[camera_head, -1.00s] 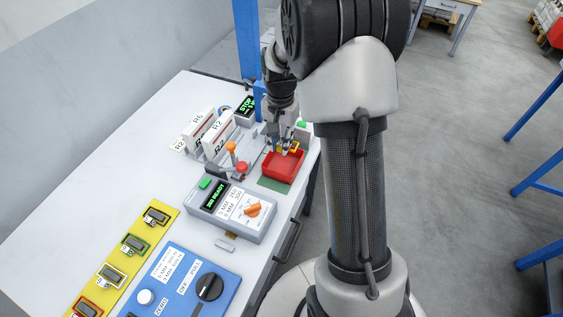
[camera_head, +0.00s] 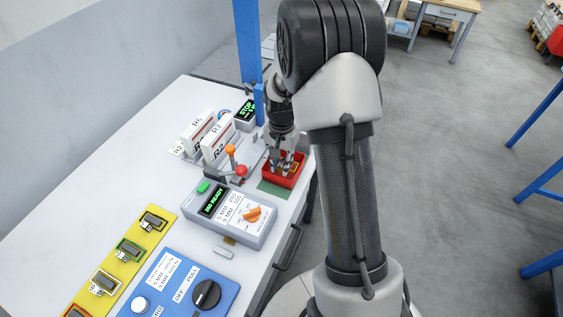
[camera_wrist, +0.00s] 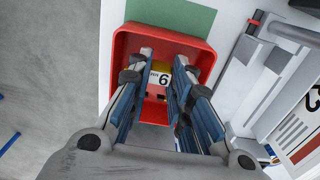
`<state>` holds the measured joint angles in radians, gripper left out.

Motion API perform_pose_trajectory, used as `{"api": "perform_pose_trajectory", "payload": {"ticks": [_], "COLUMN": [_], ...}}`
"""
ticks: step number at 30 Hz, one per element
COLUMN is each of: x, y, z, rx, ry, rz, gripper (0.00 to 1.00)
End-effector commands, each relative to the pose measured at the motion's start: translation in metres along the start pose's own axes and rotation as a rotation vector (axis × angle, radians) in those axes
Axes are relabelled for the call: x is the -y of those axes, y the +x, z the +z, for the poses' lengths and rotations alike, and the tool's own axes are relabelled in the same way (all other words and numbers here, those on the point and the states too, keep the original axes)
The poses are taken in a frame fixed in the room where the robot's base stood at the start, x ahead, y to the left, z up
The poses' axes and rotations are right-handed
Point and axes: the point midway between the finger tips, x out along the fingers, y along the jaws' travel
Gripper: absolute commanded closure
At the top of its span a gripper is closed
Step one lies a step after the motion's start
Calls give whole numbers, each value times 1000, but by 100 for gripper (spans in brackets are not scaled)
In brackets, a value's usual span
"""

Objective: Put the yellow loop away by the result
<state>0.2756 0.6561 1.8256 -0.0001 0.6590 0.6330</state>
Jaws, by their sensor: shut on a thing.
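The yellow loop (camera_wrist: 162,67), with a white tag marked 6, is between the fingers of my gripper (camera_wrist: 164,62). My gripper (camera_head: 283,163) is shut on it, down inside the red tray (camera_head: 282,185). In the wrist view the red tray (camera_wrist: 119,62) surrounds the fingertips and the loop. The fingers hide much of the loop, and I cannot tell whether it touches the tray floor. The tester (camera_head: 232,212) with a green readout and orange dial stands in front of the tray.
A lever with an orange knob (camera_head: 231,149) and a red knob (camera_head: 241,171) stands left of the tray. The left of the table is bare.

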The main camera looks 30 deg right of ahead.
Motion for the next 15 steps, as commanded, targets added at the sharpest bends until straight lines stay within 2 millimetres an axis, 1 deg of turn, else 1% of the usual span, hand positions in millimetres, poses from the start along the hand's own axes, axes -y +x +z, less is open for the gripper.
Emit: {"api": "perform_pose_trajectory", "payload": {"ticks": [8,11,12,15], "x": [0,0,0,0], "y": [10,10,10,9], "z": [0,0,0,0], "rx": [1,0,1,1], "ry": [0,0,0,0], "rz": [1,0,0,0], "gripper": [100,100,79,73]}}
